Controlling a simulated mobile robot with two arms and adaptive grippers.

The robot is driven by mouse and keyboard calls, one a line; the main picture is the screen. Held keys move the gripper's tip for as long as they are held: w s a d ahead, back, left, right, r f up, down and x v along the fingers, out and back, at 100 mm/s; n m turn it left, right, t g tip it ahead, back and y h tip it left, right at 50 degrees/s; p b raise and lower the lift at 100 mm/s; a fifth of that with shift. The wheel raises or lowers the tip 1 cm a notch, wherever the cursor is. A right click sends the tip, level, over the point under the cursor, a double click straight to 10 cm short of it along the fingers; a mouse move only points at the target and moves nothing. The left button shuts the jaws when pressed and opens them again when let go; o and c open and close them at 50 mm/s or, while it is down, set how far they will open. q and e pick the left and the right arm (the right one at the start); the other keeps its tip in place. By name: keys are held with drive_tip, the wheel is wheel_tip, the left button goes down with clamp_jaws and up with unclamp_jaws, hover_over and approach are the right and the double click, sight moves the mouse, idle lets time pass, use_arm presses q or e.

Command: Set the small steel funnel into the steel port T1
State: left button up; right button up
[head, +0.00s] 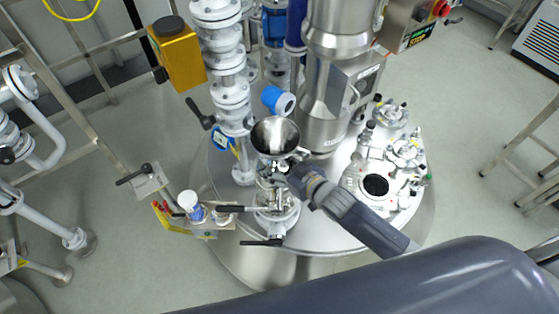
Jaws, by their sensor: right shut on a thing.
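The small steel funnel (275,136) is a shiny cone with its wide mouth facing up. My right gripper (296,174) reaches in from the lower right and is shut on the funnel just below its cone. Directly below the funnel in the picture is a steel port with a flange (276,212) on the vessel lid. I read no T1 label on it. The gripper and fittings partly hide the funnel's stem, so I cannot tell whether it is inside the port or above it. My left gripper is not in view.
The round steel vessel lid (325,228) carries a tall white pipe stack (230,90), a thick steel column (330,80) and a blue-capped fitting (278,100) close behind the funnel. A dark open hole (375,186) and several small fittings are on the right. Black handles stick out at left.

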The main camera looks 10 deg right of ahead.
drive_tip(key=shift+s+d+f, duration=0.1)
drive_tip(key=shift+s+f, duration=0.3)
drive_tip(key=shift+f, duration=0.4)
drive_tip(key=o, duration=1.3)
drive_tip(key=shift+o, duration=0.2)
drive_tip(key=shift+w+f, duration=0.1)
drive_tip(key=shift+w, duration=0.05)
drive_tip(key=shift+s+d, duration=0.15)
drive_tip(key=shift+s, duration=0.25)
drive_tip(key=r+v, duration=0.1)
drive_tip(key=v, duration=1)
drive_tip(key=shift+w+r, duration=0.2)
drive_tip(key=shift+r, duration=0.2)
